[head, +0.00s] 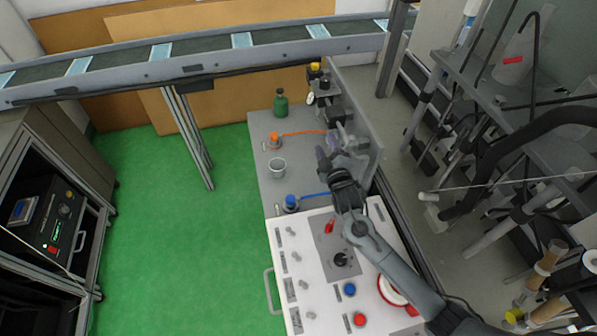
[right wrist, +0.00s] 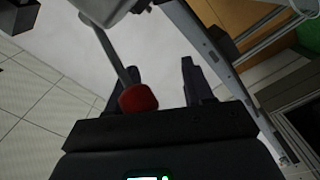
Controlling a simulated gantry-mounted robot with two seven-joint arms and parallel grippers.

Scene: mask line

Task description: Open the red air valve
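My right gripper (head: 327,147) reaches over the grey bench, beside a grey metal unit (head: 347,141) at its right edge. In the right wrist view the gripper (right wrist: 160,75) is open, its two dark fingers apart. A red knob (right wrist: 138,97) on the end of a grey lever (right wrist: 111,52) shows at the left finger and partly covers it. Whether they touch I cannot tell. The knob looks like the red valve's handle; I cannot pick it out in the head view, where my gripper and wrist cover that area. My left gripper is not in view.
A white panel (head: 291,239) has a red lever (head: 329,226), a black knob (head: 341,260), blue (head: 349,289) and red buttons (head: 359,320). A cup (head: 277,168), green bottle (head: 281,103) and orange (head: 274,138) and blue fittings (head: 291,202) stand on the bench. A conveyor (head: 200,58) runs behind.

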